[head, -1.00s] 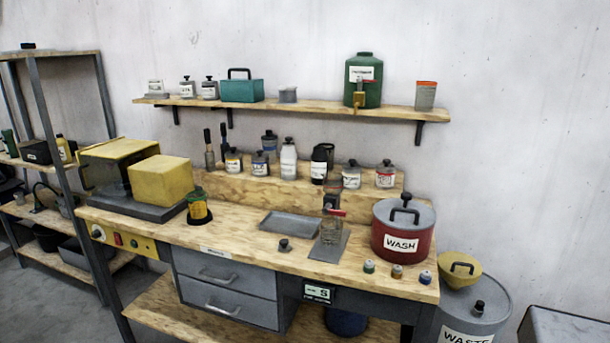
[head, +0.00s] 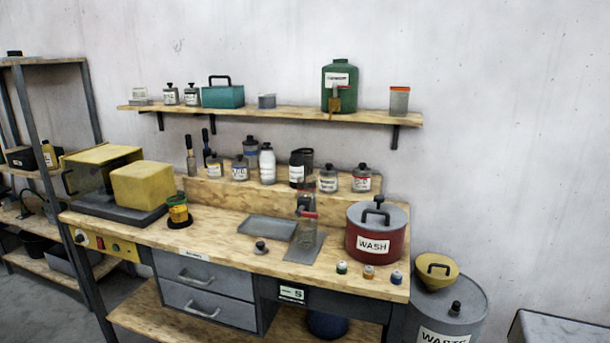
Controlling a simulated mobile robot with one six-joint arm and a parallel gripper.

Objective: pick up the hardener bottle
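Several small bottles stand on the raised step at the back of the workbench in the head view. They include a tall white bottle (head: 267,164), a dark bottle with a white label (head: 296,170), a grey bottle with a white label (head: 328,180) and a bottle with a red-marked label (head: 362,180). Two squat labelled bottles (head: 214,167) (head: 239,169) stand further left, with a blue-banded bottle (head: 250,148) behind. Their labels are too small to read, so I cannot tell which is the hardener bottle. My gripper is not in view.
The workbench (head: 225,241) holds a yellow-covered machine (head: 142,187), a grey tray (head: 268,228), a red WASH pot (head: 375,238) and several small pots at the front right. A wall shelf (head: 270,111) runs above the bottles. A WASTE drum (head: 449,313) stands to the right.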

